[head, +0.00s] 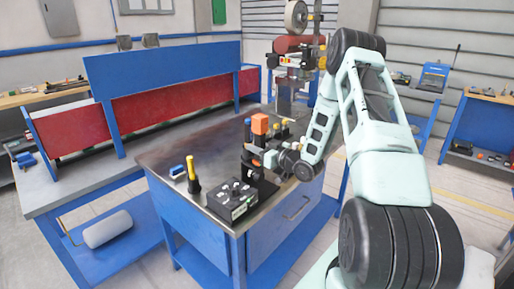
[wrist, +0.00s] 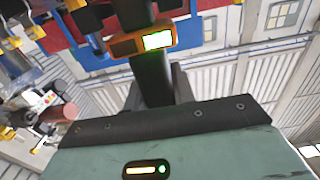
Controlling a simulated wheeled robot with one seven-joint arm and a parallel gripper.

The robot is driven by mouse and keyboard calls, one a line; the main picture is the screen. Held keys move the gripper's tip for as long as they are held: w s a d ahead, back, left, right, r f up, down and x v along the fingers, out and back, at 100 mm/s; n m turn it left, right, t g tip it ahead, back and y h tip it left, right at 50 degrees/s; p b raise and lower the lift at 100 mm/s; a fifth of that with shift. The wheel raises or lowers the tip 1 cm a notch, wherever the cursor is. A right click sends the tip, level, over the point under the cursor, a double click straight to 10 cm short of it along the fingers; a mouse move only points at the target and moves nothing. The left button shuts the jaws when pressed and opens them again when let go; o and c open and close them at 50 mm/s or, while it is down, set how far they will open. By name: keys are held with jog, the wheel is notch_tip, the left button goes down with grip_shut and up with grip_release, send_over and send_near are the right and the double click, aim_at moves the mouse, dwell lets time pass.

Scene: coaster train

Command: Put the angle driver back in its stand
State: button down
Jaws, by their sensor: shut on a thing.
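The angle driver looks to be the dark upright tool with an orange block on top (head: 260,124), at the right part of the metal-topped bench. In the wrist view its black shaft (wrist: 152,78) and an orange part with a lit green display (wrist: 156,40) show close up. A black piece (head: 262,188) below the gripper may be the stand. The driver's lower end is hidden, so I cannot tell whether it touches the stand.
A black control box (head: 233,200) stands at the bench's front corner. A yellow-handled tool (head: 192,172) stands upright to its left, with a blue block (head: 177,171) beside it. Small orange and yellow-topped items stand behind the driver. The bench's left rear top (head: 180,143) is clear.

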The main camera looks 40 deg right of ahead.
jog(key=shift+f+b, duration=0.5)
jog(key=shift+b, duration=0.05)
dwell(0.4)
jog(key=c, duration=1.1)
grip_release()
jog(key=shift+f, duration=0.2)
jog(key=s+b, duration=0.1)
jog(key=s, duration=0.4)
jog(key=s+d+b, duration=0.1)
jog(key=s+b, duration=0.1)
jog(key=s, duration=0.4)
jog(key=s+b, duration=0.2)
jog(key=s, duration=0.4)
jog(key=shift+s+d+r, duration=0.15)
jog(key=shift+s, duration=0.05)
